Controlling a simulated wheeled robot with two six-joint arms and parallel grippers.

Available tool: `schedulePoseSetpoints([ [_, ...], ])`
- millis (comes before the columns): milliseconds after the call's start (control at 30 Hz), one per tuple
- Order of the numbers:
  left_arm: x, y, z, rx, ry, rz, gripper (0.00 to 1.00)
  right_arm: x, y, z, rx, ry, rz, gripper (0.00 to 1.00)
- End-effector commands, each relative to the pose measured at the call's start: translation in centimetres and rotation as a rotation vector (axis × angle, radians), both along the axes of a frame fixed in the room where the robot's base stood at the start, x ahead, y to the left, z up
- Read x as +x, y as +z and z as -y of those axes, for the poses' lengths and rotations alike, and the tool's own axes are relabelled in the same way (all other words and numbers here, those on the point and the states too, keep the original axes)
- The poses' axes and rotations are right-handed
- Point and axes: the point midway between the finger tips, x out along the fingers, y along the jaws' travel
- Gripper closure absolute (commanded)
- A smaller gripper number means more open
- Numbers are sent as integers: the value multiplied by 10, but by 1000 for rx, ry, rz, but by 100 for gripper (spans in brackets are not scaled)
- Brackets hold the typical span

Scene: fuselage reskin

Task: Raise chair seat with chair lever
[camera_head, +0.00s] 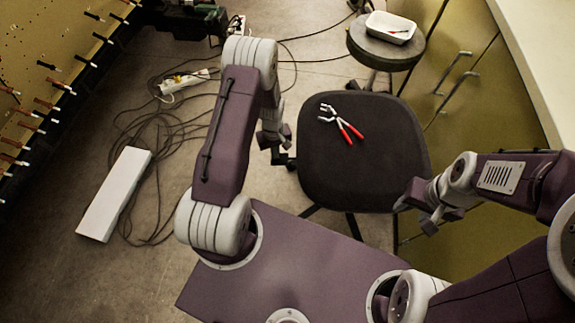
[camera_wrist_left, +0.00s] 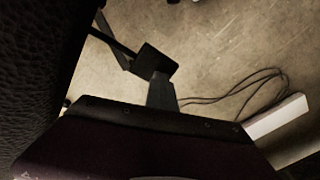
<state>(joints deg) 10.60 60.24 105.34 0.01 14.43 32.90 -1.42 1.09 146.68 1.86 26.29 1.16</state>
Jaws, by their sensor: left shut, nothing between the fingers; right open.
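The dark office chair seat (camera_head: 362,165) stands in the middle of the head view. At its left edge a small black chair lever (camera_head: 290,162) shows, partly hidden by my left gripper (camera_head: 277,145). In the left wrist view the lever (camera_wrist_left: 155,62) is a flat black paddle on a thin stem. My left gripper (camera_wrist_left: 161,94) is shut and empty, its fingertips overlapping the paddle's near edge; I cannot tell whether they touch. My right gripper (camera_head: 420,208) is open and empty by the seat's lower right edge.
Red-handled pliers (camera_head: 342,122) lie on the seat. A round stool (camera_head: 385,52) with a white tray (camera_head: 390,28) stands behind, and cabinets (camera_head: 465,90) stand right. Cables (camera_head: 150,130) and a white box (camera_head: 114,193) lie on the floor at left.

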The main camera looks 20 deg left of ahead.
Motion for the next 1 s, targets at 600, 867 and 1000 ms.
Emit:
schedulePoseSetpoints([
  [600, 0, 49, 0, 0, 0, 0, 100, 0, 45, 0, 0, 0, 0, 51],
  [867, 0, 49, 0, 0, 0, 0, 100, 0, 44, 0, 0, 0, 0, 51],
  [1000, 0, 49, 0, 0, 0, 0, 100, 0, 44, 0, 0, 0, 0, 51],
])
